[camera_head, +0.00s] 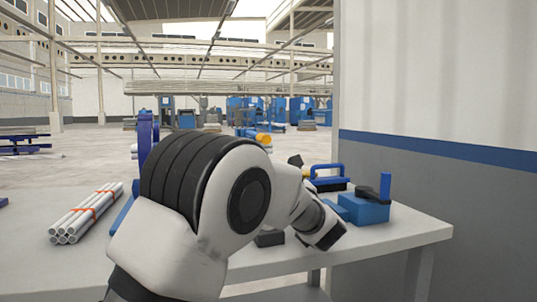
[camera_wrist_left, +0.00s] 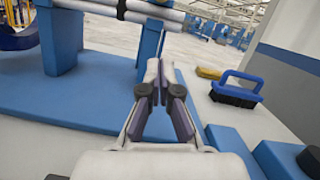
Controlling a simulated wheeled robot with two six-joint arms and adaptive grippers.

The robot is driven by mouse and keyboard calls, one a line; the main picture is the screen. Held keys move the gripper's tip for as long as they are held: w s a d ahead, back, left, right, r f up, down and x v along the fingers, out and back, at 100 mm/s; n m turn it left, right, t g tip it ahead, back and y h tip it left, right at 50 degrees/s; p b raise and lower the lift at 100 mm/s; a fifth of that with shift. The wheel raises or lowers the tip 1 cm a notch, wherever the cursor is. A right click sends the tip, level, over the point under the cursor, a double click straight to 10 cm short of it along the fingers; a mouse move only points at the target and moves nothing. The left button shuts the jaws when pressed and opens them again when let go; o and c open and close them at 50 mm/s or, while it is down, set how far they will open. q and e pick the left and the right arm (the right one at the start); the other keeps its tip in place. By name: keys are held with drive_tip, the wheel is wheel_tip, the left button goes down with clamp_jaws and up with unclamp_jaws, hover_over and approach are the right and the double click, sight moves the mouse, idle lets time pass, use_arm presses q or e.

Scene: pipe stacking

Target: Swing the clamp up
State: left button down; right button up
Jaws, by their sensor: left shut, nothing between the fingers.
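In the left wrist view, my left gripper (camera_wrist_left: 160,72) is shut and empty, its fingertips pointing away from the camera above the blue fixture base (camera_wrist_left: 95,100). Ahead of it, blue posts (camera_wrist_left: 150,45) carry white pipe (camera_wrist_left: 160,10) with a dark band around it. A yellow and blue rounded part (camera_wrist_left: 18,25) is cut off at the upper left; I cannot tell which part is the clamp. In the head view my left arm covers most of the fixture, and the fingers cannot be made out clearly. My right gripper is not in view.
A strapped bundle of white pipes (camera_head: 82,222) lies at the table's left. A blue-handled brush (camera_wrist_left: 238,88) and a yellow item (camera_wrist_left: 208,73) lie right of the fixture. A blue block with an upright plate (camera_head: 366,208) stands near the table's right end. A wall rises beyond.

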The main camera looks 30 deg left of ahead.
use_arm(q)
drive_tip(key=w+a+r, duration=0.3)
drive_tip(key=a+r, duration=0.2)
drive_tip(key=shift+w+a+r+b, duration=0.2)
drive_tip(key=shift+a+b, duration=0.1)
drive_tip(key=shift+b, duration=0.15)
drive_tip(key=shift+r, duration=0.1)
